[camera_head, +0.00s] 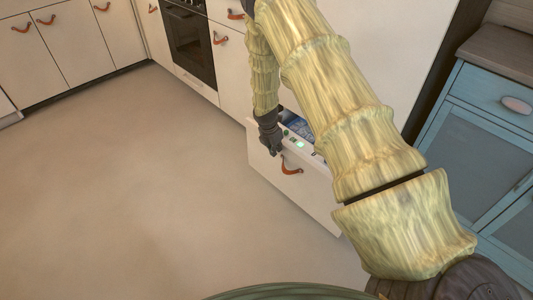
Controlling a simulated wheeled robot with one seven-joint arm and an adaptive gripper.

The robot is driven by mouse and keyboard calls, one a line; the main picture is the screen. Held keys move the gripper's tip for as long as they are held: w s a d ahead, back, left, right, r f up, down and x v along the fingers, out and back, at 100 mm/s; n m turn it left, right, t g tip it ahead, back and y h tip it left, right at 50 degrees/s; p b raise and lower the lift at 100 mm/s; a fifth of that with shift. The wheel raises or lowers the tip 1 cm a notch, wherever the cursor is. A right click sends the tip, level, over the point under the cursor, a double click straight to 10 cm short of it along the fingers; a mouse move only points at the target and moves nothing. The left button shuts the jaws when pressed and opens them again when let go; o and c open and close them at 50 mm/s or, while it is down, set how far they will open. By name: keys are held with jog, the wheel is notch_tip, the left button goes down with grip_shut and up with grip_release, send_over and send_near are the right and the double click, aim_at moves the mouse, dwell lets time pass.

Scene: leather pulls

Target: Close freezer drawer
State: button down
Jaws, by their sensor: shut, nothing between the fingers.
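The freezer drawer (264,178) is a pale front low on the tall white cabinet, with a brown leather pull (291,168). It stands pulled out, and part of its dark inside (297,122) shows behind the front's top edge. A small green light shows on that top edge. My gripper (273,151) is shut and empty, pointing down at the drawer front's upper left, just left of the leather pull. I cannot tell whether it touches the front. My arm hides the right part of the drawer and much of the cabinet.
The tall white cabinet (385,50) rises behind the drawer. A black oven (190,42) and pale cabinets with leather pulls line the back. A blue cabinet (470,130) with a wooden top stands at the right. The beige floor (120,190) to the left is clear.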

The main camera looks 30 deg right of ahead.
aim_at(298, 137)
jog(key=w+d, duration=0.1)
jog(key=d, duration=0.3)
jog(key=w+d+p, duration=0.1)
jog(key=d, duration=0.4)
jog(key=w+d+p, duration=0.1)
jog(key=d, duration=0.3)
jog(key=shift+w+d, duration=0.15)
jog(key=shift+d, duration=0.1)
